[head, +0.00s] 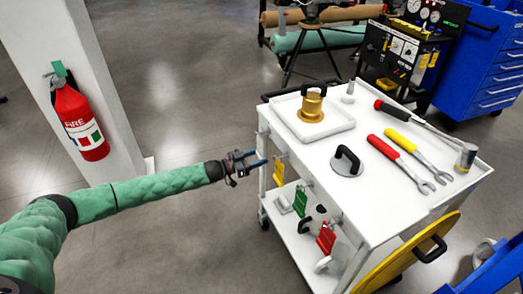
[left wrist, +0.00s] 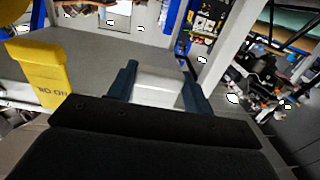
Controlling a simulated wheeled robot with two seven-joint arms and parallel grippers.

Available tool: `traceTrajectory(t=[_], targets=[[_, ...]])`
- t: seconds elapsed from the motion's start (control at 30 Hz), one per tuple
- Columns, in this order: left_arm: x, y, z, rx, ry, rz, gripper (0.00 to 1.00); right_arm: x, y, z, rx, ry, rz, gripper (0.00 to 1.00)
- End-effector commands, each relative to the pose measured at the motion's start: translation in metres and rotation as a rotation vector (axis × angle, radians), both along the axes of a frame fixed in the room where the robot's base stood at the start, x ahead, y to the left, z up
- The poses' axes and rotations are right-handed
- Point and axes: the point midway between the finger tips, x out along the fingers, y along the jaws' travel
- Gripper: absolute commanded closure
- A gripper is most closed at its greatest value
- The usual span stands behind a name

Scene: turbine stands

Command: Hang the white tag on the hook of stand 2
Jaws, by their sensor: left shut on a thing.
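My left gripper (head: 248,163) is beside the left edge of the white cart, level with its upper part. In the left wrist view its two dark fingers (left wrist: 159,92) are shut on the white tag (left wrist: 158,86), which shows as a plain pale block between them. In the head view the tag cannot be made out. A yellow tag (head: 278,172) hangs on the cart's side close to the gripper, and shows large at the left of the left wrist view (left wrist: 40,75). I cannot identify stand 2 or its hook. My right gripper is not in view.
The cart (head: 375,215) carries tools and a brass weight (head: 312,105). A green tag (head: 300,202) and a red tag (head: 326,238) hang along its side. A fire extinguisher (head: 80,120) is on a pillar at left. The floor between pillar and cart is clear.

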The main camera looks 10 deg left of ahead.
Motion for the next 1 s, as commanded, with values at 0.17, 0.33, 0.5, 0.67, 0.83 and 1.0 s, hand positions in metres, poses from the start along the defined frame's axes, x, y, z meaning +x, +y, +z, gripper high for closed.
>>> traceTrajectory(t=[0.17, 0.33, 0.5, 0.67, 0.83, 1.0], targets=[[-0.002, 0.003, 0.000, 0.000, 0.000, 0.000, 0.91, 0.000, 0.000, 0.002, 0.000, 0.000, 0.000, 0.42], [-0.004, 0.004, 0.000, 0.000, 0.000, 0.000, 0.91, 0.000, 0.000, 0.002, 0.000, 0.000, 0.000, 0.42], [-0.004, 0.005, 0.000, 0.000, 0.000, 0.000, 0.91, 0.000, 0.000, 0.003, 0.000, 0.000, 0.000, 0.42], [-0.007, 0.008, 0.000, 0.000, 0.001, 0.000, 0.91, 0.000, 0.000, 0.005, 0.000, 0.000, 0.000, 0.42], [-0.012, 0.014, 0.000, -0.001, 0.001, 0.000, 0.91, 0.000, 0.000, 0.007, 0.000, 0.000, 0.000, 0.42], [-0.017, 0.021, 0.001, 0.000, 0.000, 0.000, 0.91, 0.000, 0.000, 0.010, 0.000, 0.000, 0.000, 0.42]])
